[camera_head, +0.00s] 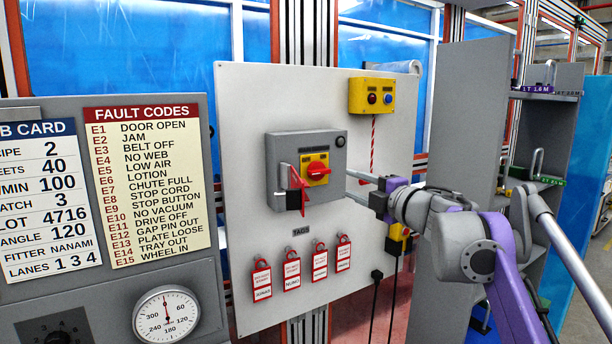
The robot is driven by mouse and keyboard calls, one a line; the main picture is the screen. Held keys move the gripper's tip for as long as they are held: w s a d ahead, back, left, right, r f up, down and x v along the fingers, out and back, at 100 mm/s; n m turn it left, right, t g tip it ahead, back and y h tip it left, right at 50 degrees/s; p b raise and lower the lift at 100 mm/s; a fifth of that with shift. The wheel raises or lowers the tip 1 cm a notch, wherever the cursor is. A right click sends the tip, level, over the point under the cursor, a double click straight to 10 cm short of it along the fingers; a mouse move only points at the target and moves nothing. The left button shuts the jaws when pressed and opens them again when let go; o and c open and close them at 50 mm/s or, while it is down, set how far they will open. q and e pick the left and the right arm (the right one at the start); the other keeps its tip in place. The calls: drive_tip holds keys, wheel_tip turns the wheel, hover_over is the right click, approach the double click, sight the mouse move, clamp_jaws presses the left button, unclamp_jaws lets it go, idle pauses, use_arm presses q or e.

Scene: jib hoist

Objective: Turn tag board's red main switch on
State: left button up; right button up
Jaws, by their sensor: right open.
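The tag board (240,130) is a light grey panel in the middle of the view. Its main switch is a grey box (307,142) with a yellow plate and a red rotary handle (318,171). The handle lies roughly level across the plate. A red piece (298,186) and a grey metal loop sit at the box's lower left; I cannot tell how they are joined. My right gripper (349,184) is open and empty, just right of the box, with its two fingers pointing left toward the handle. It seems apart from the handle. My left gripper is out of view.
Several red tags (292,270) hang below the switch. A yellow box with red and blue buttons (372,96) is at the upper right. A fault-code panel (148,180) and dial gauge (166,315) stand at left. Grey shelves (545,95) stand at right.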

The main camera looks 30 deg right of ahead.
sight(322, 173)
drive_tip(key=w, duration=0.3)
drive_tip(key=w+a+p, duration=0.1)
drive_tip(key=w, duration=0.6)
drive_tip(key=shift+w+a+p, duration=0.15)
drive_tip(key=shift+w+p, duration=0.25)
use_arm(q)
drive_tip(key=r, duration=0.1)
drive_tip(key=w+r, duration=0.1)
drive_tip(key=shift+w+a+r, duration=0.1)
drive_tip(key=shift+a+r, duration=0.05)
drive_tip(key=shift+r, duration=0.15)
use_arm(e)
clamp_jaws()
